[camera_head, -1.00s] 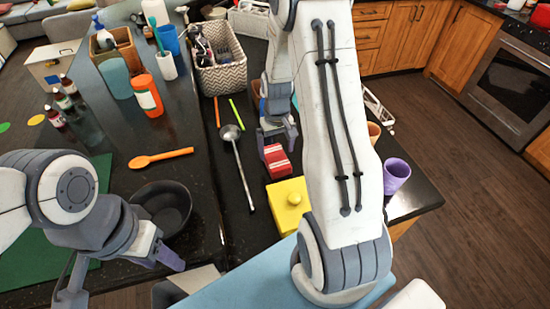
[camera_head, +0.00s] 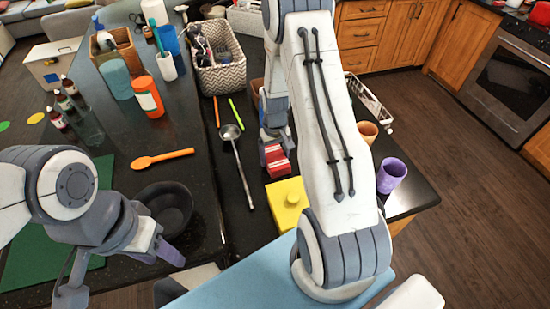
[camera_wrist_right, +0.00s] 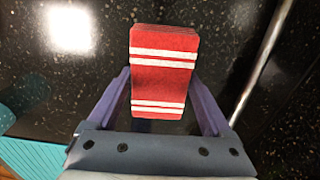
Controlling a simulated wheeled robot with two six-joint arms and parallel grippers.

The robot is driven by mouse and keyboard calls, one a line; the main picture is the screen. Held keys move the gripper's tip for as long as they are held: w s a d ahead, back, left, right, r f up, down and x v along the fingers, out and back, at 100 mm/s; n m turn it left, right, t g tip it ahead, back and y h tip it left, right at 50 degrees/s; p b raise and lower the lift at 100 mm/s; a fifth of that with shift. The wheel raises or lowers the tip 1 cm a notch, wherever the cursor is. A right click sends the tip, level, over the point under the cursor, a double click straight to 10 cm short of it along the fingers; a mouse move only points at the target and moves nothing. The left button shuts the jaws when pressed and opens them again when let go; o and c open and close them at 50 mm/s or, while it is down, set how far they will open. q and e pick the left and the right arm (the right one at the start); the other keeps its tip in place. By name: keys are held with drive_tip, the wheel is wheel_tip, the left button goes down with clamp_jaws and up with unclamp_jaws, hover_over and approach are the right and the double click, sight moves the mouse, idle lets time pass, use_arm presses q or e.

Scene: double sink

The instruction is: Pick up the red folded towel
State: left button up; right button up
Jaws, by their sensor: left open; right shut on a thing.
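The red folded towel (camera_head: 278,161) with white stripes is on the right side of the dark counter in the head view. My right gripper (camera_head: 276,146) is at the towel, partly covered by my own arm. In the right wrist view the towel (camera_wrist_right: 164,72) sits between the two purple fingers of my right gripper (camera_wrist_right: 165,95), which is shut on it. I cannot tell whether the towel touches the counter. My left gripper (camera_head: 122,278) is open and empty at the lower left, in front of the black bowl (camera_head: 168,207).
A yellow lidded box (camera_head: 288,205) stands just in front of the towel. A ladle (camera_head: 240,168) lies to its left. A purple cup (camera_head: 391,175) and an orange cup (camera_head: 368,132) stand to the right. A woven basket (camera_head: 219,70) is farther back.

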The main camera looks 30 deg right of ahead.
sight(277, 153)
drive_tip(key=shift+r+b, duration=0.3)
drive_tip(key=shift+r, duration=0.2)
drive_tip(key=r, duration=0.1)
drive_tip(key=d+r+b, duration=0.1)
drive_tip(key=r, duration=0.1)
drive_tip(key=shift+w+d+r+b, duration=0.15)
drive_tip(key=shift+w+r+b, duration=0.15)
drive_tip(key=w+d+r+b, duration=0.1)
drive_tip(key=d+r, duration=0.2)
drive_tip(key=d, duration=0.2)
drive_tip(key=w+d+r+b, duration=0.1)
drive_tip(key=w+d+r, duration=0.1)
drive_tip(key=d+r, duration=0.1)
drive_tip(key=shift+w+d+r, duration=0.2)
drive_tip(key=shift+w+d, duration=0.1)
drive_tip(key=shift+d, duration=0.55)
